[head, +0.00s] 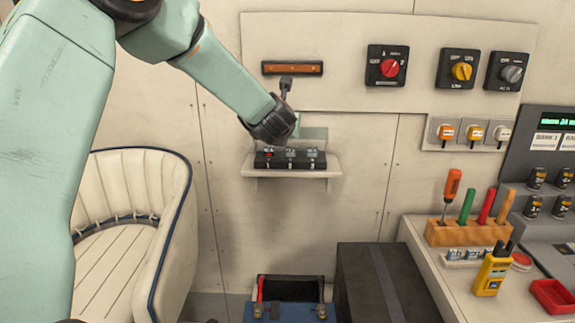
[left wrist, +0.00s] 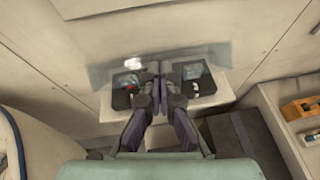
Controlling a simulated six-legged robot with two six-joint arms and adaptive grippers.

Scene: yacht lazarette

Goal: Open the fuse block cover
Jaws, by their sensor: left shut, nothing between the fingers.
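The black fuse block (head: 290,160) sits on a small cream shelf (head: 305,173) on the wall in the head view. Its clear cover (head: 315,133) shows as a pale translucent pane standing up behind and above the block. In the left wrist view the cover (left wrist: 103,74) spans behind the fingers, and parts of the block (left wrist: 203,86) show on both sides of them. My left gripper (left wrist: 157,92) is shut and empty, in front of the middle of the block and cover. I cannot tell whether the fingertips touch the cover. My right gripper is not in view.
A cushioned seat (head: 125,215) stands at left. A dark box (head: 385,285) and an open blue toolbox (head: 290,312) stand below the shelf. The right counter (head: 430,250) holds a tool rack (head: 468,233) and a yellow meter (head: 490,275). Rotary switches (head: 388,66) are on the wall.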

